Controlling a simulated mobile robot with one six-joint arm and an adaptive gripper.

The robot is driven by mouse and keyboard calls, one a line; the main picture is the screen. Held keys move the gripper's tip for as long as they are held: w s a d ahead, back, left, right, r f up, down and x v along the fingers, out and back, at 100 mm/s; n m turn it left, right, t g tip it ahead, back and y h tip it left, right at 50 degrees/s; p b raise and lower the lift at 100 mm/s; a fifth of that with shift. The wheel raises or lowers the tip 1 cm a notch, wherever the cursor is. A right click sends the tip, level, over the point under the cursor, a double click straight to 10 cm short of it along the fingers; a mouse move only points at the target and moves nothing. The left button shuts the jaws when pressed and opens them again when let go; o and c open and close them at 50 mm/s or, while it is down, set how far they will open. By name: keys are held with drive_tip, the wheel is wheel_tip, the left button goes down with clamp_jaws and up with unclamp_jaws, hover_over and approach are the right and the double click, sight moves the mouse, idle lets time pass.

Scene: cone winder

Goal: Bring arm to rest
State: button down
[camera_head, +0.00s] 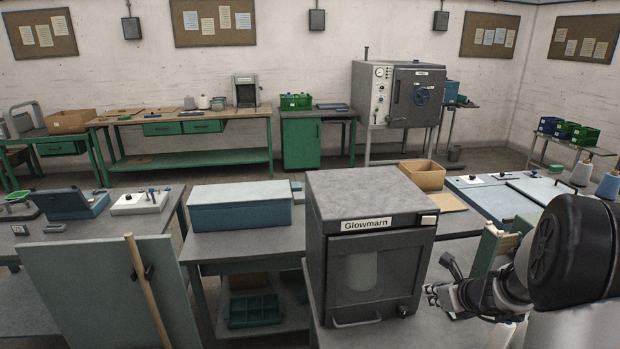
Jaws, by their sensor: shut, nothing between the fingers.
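My arm comes in from the right edge, with a large black joint nearest the camera. My gripper (435,293) points left, close to the right side of the dark grey Glowmarn cabinet (368,238). It is shut, and I see nothing held in it. The fingers are small and dark here, and I cannot tell whether they touch the cabinet. A small dark knob-ended part (450,264) shows just above the gripper.
A blue-grey box (240,206) stands on the table left of the cabinet. A cardboard box (422,175) and a flat panelled unit (500,200) lie behind my arm. A green-grey board (100,295) with a wooden pole (147,290) stands front left. Open floor shows before the back benches.

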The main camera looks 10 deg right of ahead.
drive_tip(key=s+a+r+n+y, duration=0.3)
drive_tip(key=a+r+n, duration=0.7)
drive_tip(key=a, duration=0.4)
drive_tip(key=s+a+r+n+g, duration=0.3)
drive_tip(key=s+a+r+n, duration=0.2)
drive_tip(key=s+a+n, duration=0.65)
drive_tip(key=s+d+n+g+h, duration=0.1)
drive_tip(key=s+n+h, duration=0.2)
drive_tip(key=s+n, duration=1)
drive_tip(key=s, duration=0.4)
drive_tip(key=shift+s+d+h, duration=0.15)
drive_tip(key=shift+d+h, duration=0.15)
drive_tip(key=shift+d, duration=0.05)
